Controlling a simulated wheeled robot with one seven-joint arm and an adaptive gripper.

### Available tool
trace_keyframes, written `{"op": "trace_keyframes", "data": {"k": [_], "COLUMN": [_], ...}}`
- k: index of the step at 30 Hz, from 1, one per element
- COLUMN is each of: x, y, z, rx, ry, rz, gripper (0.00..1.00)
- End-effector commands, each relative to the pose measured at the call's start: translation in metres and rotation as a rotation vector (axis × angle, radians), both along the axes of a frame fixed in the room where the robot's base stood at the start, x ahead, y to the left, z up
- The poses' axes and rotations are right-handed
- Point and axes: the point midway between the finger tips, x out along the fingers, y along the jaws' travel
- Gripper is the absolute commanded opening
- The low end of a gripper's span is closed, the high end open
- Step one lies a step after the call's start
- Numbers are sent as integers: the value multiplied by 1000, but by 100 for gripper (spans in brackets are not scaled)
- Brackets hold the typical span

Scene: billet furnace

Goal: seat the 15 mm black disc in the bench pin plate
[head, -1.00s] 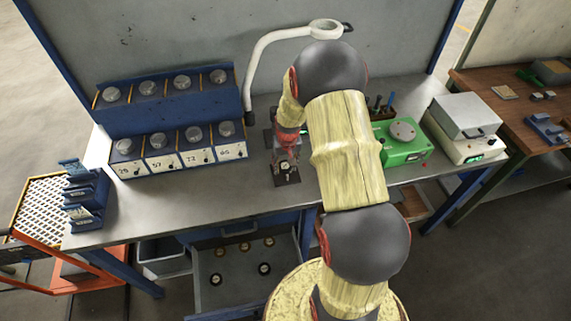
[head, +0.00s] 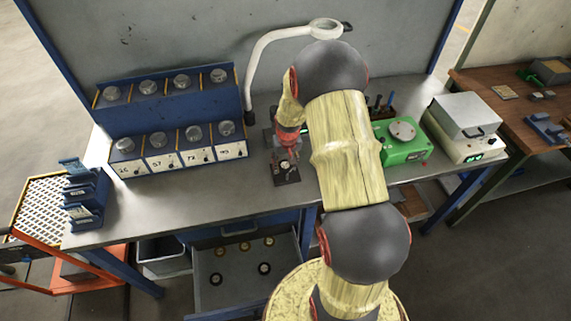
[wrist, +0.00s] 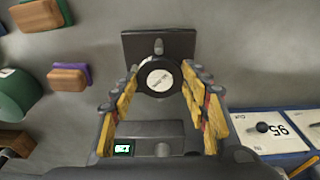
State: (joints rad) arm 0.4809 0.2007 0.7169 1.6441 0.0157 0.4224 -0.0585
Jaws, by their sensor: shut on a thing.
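The black disc (wrist: 159,77) has a pale round centre and sits between my fingertips in the wrist view. My gripper (wrist: 160,84) is shut on it, one finger on each side. The dark square pin plate (wrist: 130,46) lies beyond the disc, with a short pin or knob (wrist: 158,46) on it. The disc overlaps the plate's near edge in this view; I cannot tell its height above it. In the head view my gripper (head: 286,154) is over the back of the plate (head: 290,180), and its fingertips are too small to read.
A small device with a lit green display (wrist: 123,149) is near my fingers. A numbered blue rack (head: 180,150) stands left, a green device (head: 405,148) right. A lamp arm (head: 262,60) rises behind. The open drawer (head: 236,280) below holds several discs.

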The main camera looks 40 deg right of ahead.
Motion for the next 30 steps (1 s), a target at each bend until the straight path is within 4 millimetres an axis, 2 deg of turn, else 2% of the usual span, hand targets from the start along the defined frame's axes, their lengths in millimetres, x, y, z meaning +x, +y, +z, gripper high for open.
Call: {"op": "trace_keyframes", "data": {"k": [1,18,19,21,25,26,28,30], "x": [-10,-9,-9,-9,-9,-9,-9,-8], "y": [5,4,4,4,4,4,4,4], "z": [-15,-26,-26,-26,-25,-25,-24,-22], "rx": [12,10,10,10,11,11,10,9], "ry": [23,19,19,19,20,20,20,17], "rz": [-1,0,0,0,0,0,0,0], "gripper": [8,8,47,51,66,66,56,54]}}
